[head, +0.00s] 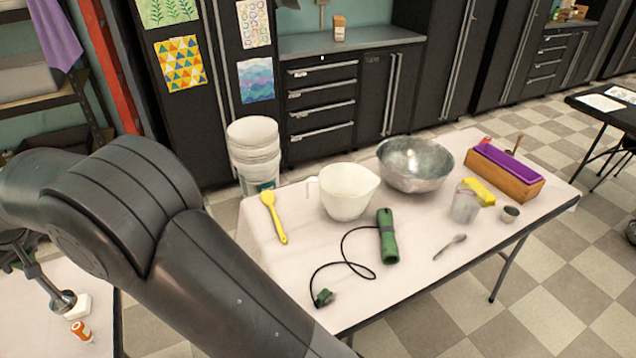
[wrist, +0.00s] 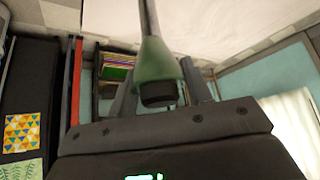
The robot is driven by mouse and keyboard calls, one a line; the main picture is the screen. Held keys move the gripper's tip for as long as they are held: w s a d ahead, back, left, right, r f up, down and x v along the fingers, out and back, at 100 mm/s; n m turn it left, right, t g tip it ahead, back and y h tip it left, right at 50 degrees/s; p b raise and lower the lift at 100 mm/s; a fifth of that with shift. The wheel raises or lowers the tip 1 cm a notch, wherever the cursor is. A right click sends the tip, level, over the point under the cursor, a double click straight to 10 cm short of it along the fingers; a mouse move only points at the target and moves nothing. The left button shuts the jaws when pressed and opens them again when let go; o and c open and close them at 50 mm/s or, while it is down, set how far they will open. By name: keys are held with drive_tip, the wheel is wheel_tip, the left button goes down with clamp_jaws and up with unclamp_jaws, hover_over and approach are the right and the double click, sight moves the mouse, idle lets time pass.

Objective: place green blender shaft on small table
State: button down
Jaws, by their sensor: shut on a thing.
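The green blender shaft shows in the wrist view as a green collar (wrist: 157,70) with a dark end and a grey metal rod running up out of frame. My gripper (wrist: 158,66) is shut around the green collar, one finger on each side. In the head view the shaft's metal rod and bell end (head: 62,300) show at lower left, tilted, with the bell over or against the small white-topped table (head: 40,325); contact cannot be told. The gripper is mostly hidden behind my arm in that view.
A white block (head: 78,305) and an orange-labelled bottle (head: 81,331) are close to the bell end. A larger table holds the green blender body (head: 387,237) with its cord, a white pitcher (head: 348,191), a metal bowl (head: 414,163) and a yellow spatula (head: 272,215).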

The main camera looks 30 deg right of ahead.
drive_tip(key=w+d+f+m+h, duration=0.15)
drive_tip(key=d+m, duration=0.35)
drive_tip(key=d, duration=0.9)
drive_tip(key=w+d+f+m+t+h, duration=0.1)
drive_tip(key=w+d+m+h, duration=0.25)
drive_tip(key=d, duration=1.05)
drive_tip(key=w+d+f+m+h, duration=0.15)
drive_tip(key=d+m, duration=0.35)
drive_tip(key=d, duration=0.8)
drive_tip(key=s+d+r+m+g+h, duration=0.2)
drive_tip(key=s+d+m, duration=0.35)
drive_tip(key=d, duration=0.65)
drive_tip(key=s+d+r+m+g+h, duration=0.1)
drive_tip(key=s+d+m+g, duration=0.2)
drive_tip(key=s+d+m, duration=0.55)
drive_tip(key=s+d+r+m+g+h, duration=0.15)
drive_tip(key=s+d, duration=0.25)
drive_tip(key=d, duration=1)
drive_tip(key=w+a+f, duration=0.7)
drive_tip(key=w+f, duration=0.1)
drive_tip(key=f, duration=0.3)
drive_tip(key=shift+w+a+n, duration=0.3)
drive_tip(key=shift+w+a, duration=0.05)
drive_tip(key=shift+a, duration=0.05)
drive_tip(key=c, duration=0.7)
unclamp_jaws()
drive_tip(key=shift+f, duration=0.1)
